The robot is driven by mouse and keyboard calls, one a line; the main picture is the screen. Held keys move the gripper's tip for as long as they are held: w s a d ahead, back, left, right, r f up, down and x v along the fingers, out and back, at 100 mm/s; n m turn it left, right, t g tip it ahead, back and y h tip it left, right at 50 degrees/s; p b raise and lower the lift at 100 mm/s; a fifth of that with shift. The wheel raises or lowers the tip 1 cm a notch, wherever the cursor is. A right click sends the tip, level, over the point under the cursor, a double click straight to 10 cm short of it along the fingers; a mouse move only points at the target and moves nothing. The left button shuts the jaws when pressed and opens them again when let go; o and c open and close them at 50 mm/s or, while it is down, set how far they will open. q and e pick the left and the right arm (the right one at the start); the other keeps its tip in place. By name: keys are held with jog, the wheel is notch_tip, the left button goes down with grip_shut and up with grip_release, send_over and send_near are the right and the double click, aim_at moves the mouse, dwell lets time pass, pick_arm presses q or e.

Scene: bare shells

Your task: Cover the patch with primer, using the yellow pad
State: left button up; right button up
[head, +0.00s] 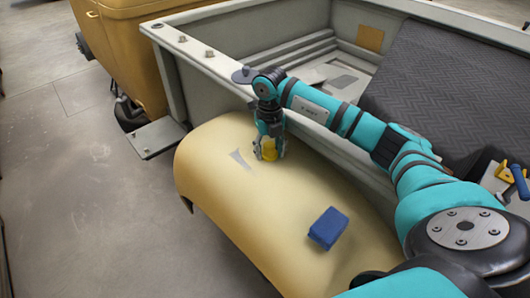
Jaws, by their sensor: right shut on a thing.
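The curved yellow fender shell (215,150) bears a small grey patch (240,159), roughly triangular, on its upper left part. My right gripper (269,150) points down just right of the patch. It is shut on the yellow pad (270,153), of which only a small part shows between the fingers. The pad is at or very close to the fender surface; I cannot tell whether it touches. My left gripper is not in view.
A blue block (328,228) lies on the fender's lower right. The grey truck bed wall (215,82) rises behind the fender. A metal step plate (157,138) juts out at left. Yellow and blue items (517,178) sit at the right edge. Bare floor is at left.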

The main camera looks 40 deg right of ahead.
jog(key=shift+w+d+r+b, duration=0.15)
jog(key=shift+w+r+b, duration=0.1)
jog(key=shift+w, duration=0.3)
jog(key=shift+w+d+r+b, duration=0.1)
jog(key=shift+w+d+r, duration=0.1)
jog(key=shift+w, duration=0.35)
jog(key=shift+w+a, duration=0.1)
jog(key=shift+a, duration=0.05)
